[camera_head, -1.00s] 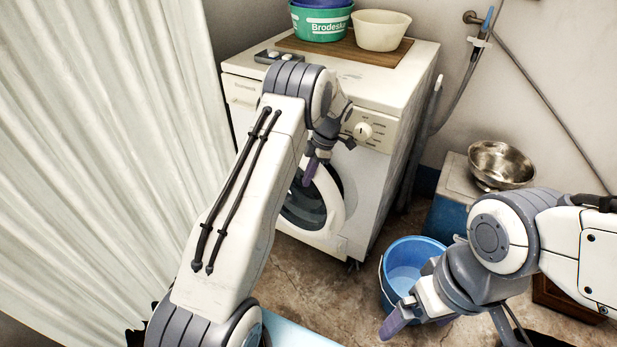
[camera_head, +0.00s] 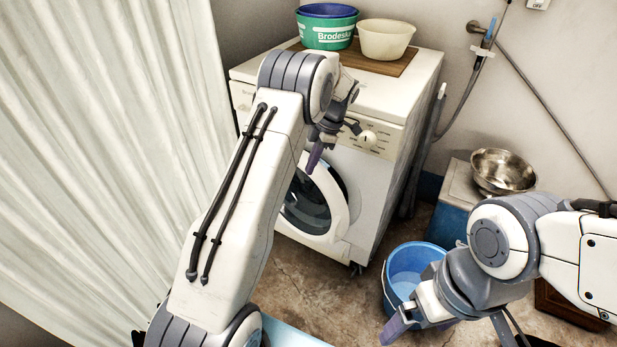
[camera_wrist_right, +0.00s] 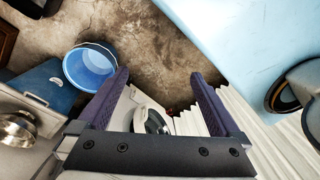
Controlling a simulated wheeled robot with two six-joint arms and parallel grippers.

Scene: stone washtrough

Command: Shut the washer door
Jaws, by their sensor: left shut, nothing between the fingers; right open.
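The white front-loading washer (camera_head: 385,185) stands against the back wall. Its round door (camera_head: 338,205), a white ring with dark glass, shows in the middle and looks slightly ajar, with a dark gap at its upper right. My left gripper (camera_head: 314,160) is shut and empty, in front of the door's upper edge; I cannot tell if it touches. My left arm hides the left part of the door and washer front. My right gripper (camera_head: 400,325) is low at the right, away from the washer. In the right wrist view its fingers (camera_wrist_right: 160,95) are open and empty, with the door (camera_wrist_right: 152,120) small beyond.
A blue bucket (camera_head: 408,262) stands on the floor beside my right gripper. A steel bowl (camera_head: 502,170) sits on a box at the right. A green tub (camera_head: 327,32) and cream bowl (camera_head: 385,40) stand on the washer. A white curtain (camera_head: 110,150) hangs at the left.

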